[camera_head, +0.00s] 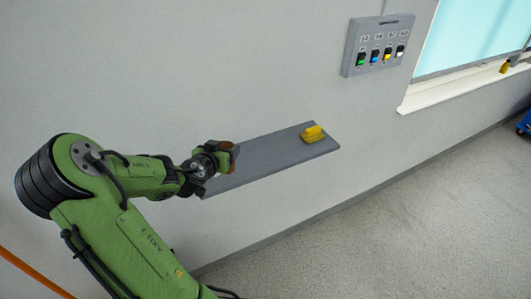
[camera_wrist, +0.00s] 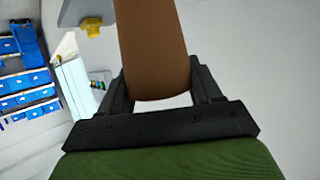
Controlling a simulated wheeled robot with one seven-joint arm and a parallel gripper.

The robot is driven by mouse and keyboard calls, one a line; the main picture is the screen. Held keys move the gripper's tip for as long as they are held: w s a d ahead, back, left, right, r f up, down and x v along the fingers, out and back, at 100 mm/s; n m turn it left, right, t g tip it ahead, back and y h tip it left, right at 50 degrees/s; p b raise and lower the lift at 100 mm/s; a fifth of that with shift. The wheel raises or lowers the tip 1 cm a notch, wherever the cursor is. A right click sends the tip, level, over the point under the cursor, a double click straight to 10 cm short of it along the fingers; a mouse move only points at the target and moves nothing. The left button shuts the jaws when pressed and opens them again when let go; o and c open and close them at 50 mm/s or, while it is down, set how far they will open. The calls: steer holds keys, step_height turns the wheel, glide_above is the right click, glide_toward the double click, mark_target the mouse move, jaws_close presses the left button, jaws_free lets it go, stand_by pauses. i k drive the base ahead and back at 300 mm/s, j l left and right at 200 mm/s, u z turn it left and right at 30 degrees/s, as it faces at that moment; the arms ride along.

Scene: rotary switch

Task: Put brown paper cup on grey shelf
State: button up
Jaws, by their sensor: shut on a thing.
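The brown paper cup (camera_wrist: 152,50) fills the upper middle of the wrist view, between the two black fingers of my gripper (camera_wrist: 160,85). My gripper is shut on the cup. In the head view the cup (camera_head: 234,151) shows only as a small brown patch at the end of my green arm, partly hidden by my gripper (camera_head: 222,157). The grey shelf (camera_head: 265,160) is fixed to the wall. The cup and gripper overlap its left end in the picture; I cannot tell whether the cup touches it.
A yellow object (camera_head: 312,134) sits at the shelf's right end. The middle of the shelf is bare. A grey switch panel (camera_head: 377,46) with coloured switches is on the wall above right, beside a window (camera_head: 475,35). Blue bins (camera_wrist: 25,80) show at left in the wrist view.

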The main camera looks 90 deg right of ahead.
mark_target(246, 162)
steer(key=l, duration=0.4)
steer(key=k+l, duration=0.15)
steer(key=l, duration=0.2)
steer(key=k+l+u, duration=0.3)
steer(key=u, duration=0.15)
steer(key=k+l+u, duration=0.2)
steer(key=u, duration=0.25)
steer(key=k+u, duration=0.9)
steer(key=i+j, duration=0.05)
steer(key=i, duration=0.05)
